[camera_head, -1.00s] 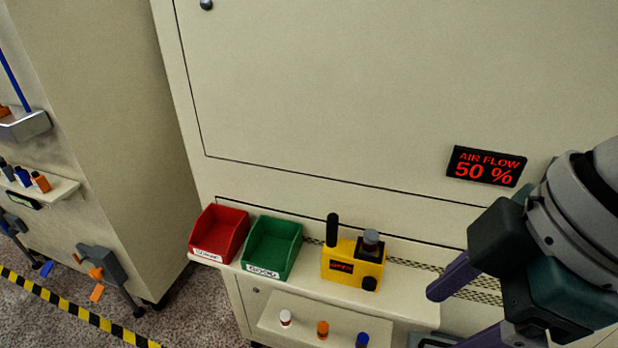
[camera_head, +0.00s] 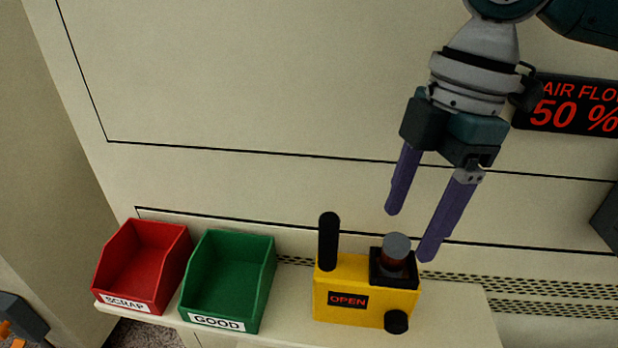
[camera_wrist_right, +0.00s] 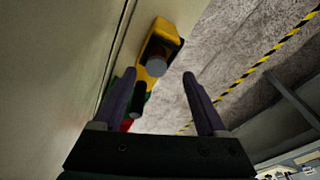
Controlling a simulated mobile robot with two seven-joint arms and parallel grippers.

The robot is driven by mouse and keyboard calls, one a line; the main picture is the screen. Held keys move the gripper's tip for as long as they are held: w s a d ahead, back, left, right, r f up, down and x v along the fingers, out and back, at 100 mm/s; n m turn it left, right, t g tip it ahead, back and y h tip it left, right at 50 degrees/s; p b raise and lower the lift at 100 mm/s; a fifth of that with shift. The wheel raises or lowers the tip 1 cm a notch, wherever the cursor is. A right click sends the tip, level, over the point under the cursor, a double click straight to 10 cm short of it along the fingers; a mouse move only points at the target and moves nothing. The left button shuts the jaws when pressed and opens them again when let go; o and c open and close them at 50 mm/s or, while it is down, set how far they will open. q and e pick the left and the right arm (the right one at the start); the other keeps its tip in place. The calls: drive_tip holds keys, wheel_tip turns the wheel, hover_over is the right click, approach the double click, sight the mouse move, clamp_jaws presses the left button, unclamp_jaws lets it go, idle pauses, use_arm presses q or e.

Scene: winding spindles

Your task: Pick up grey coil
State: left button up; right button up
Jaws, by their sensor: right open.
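A small grey-topped cylinder (camera_head: 397,246), which looks like the grey coil, sits upright in a black holder on the yellow device (camera_head: 334,284). Its lower part looks reddish. My right gripper (camera_head: 410,234) is open and empty, pointing down, with its fingertips close to the coil in the picture. I cannot tell the exact gap in depth. In the right wrist view the coil's round grey top (camera_wrist_right: 155,66) shows between the open fingers (camera_wrist_right: 159,76), apart from both.
A black upright handle (camera_head: 328,240) stands on the yellow device, whose display reads OPEN. A red SCRAP bin (camera_head: 112,270) and a green GOOD bin (camera_head: 267,298) stand to its left on the shelf (camera_head: 465,318). A cabinet wall (camera_head: 250,70) rises behind.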

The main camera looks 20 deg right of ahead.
sight(398, 241)
drive_tip(key=f, duration=0.5)
drive_tip(key=shift+w+a, duration=0.25)
drive_tip(key=shift+a, duration=0.1)
drive_tip(key=shift+r, duration=0.1)
clamp_jaws()
